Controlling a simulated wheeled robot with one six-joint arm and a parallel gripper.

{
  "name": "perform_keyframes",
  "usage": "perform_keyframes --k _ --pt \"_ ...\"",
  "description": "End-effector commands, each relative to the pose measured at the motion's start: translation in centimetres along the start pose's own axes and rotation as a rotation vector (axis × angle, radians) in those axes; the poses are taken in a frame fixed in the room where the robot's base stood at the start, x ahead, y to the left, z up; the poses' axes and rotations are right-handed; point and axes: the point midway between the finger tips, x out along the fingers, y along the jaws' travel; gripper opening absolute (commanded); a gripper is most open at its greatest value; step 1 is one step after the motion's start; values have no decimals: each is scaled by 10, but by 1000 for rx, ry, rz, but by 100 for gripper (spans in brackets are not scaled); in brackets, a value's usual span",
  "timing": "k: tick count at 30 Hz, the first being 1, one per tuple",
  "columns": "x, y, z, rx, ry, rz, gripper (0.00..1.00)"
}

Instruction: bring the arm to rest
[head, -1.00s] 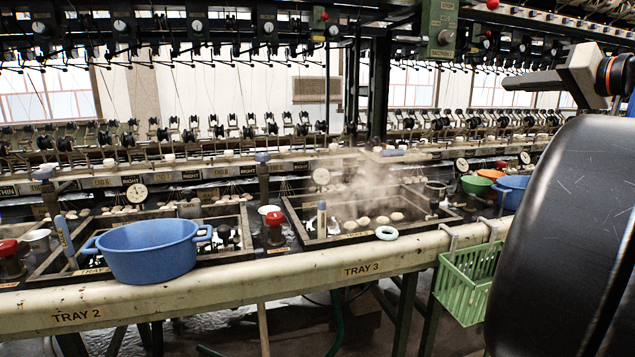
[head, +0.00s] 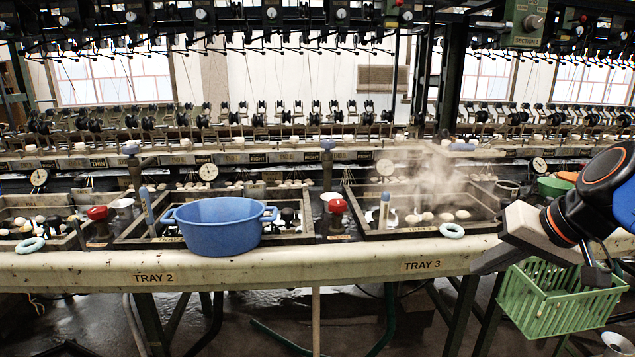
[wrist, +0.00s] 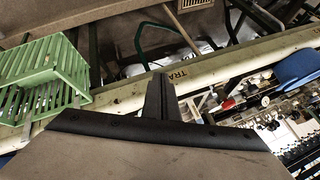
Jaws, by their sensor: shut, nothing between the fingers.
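My gripper (head: 490,262) is at the right of the head view, in front of the bench rail and close to the green basket. Its fingers point left and downward. In the wrist view my gripper (wrist: 160,98) shows its two fingers together, shut and with nothing between them. The fingers appear over the rail in that view. My wrist and part of my arm are at the right edge of the head view.
A blue pot (head: 218,232) stands on the rail by tray 2. A green basket (head: 562,300) hangs from the rail's front. Steam rises over the tray 3 basin (head: 420,228). Floor in front is partly clear.

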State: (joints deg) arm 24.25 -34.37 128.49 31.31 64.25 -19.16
Motion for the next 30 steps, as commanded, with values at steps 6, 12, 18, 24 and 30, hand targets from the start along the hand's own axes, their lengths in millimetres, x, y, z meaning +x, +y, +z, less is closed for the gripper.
perform_keyframes --k 6,12,18,24,30 --pt "30 11 67 -89 -86 109 0" --pt "50 30 117 -187 -126 208 0" --pt "62 47 147 -267 -134 276 0" --pt "65 51 152 -286 -132 290 0" --pt "65 51 152 -286 -132 290 0"
